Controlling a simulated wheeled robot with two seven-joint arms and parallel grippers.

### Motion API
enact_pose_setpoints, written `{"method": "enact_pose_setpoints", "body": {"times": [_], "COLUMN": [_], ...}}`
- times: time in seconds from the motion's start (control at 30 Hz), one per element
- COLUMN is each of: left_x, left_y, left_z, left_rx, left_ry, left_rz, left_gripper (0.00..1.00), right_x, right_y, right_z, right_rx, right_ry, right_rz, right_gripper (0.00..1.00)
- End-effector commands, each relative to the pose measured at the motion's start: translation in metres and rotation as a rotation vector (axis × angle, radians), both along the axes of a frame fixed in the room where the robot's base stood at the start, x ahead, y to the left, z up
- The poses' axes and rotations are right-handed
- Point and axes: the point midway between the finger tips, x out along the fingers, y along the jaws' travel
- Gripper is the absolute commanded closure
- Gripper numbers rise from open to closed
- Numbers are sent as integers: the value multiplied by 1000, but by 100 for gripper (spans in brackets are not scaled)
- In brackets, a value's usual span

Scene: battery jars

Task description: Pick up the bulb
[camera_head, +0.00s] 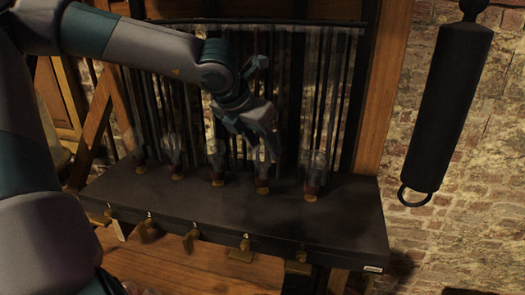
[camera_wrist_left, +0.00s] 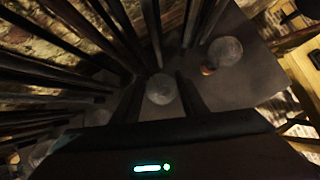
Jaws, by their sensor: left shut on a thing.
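A row of clear glass bulbs with dark, brass-coloured bases stands on the black bench top. My left gripper (camera_head: 262,150) reaches down from above onto the bulb second from the right (camera_head: 262,172). It is shut on that bulb, which still appears to be at its place in the row. In the left wrist view the round glass of the held bulb (camera_wrist_left: 161,90) shows between the two dark fingers; its base is hidden beneath the glass. My right gripper is not in view.
Other bulbs stand close by on both sides, including the rightmost one (camera_head: 312,175). Dark vertical rods (camera_head: 332,100) rise behind the row. The black bench top (camera_head: 345,215) is clear at the right front. Brass fittings (camera_head: 190,241) line its front edge. A black cylinder (camera_head: 446,100) hangs at the right.

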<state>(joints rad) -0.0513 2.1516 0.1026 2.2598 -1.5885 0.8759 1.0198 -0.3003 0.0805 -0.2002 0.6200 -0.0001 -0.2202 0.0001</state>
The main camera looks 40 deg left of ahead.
Motion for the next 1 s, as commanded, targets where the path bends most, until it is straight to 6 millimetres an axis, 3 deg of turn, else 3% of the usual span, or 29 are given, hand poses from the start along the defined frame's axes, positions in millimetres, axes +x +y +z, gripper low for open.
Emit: {"method": "enact_pose_setpoints", "body": {"times": [0.27, 0.47, 1.0], "left_x": [1, 1, -80], "left_y": [1, 0, -10], "left_z": [10, 33, 33], "left_rx": [2, 1, 0], "left_ry": [-4, -7, -7], "left_rz": [2, 1, -1], "left_gripper": [87, 87, 87], "right_x": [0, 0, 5], "right_y": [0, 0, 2], "right_z": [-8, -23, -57], "right_rx": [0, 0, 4], "right_ry": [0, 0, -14], "right_rz": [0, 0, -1], "right_gripper": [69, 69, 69]}}
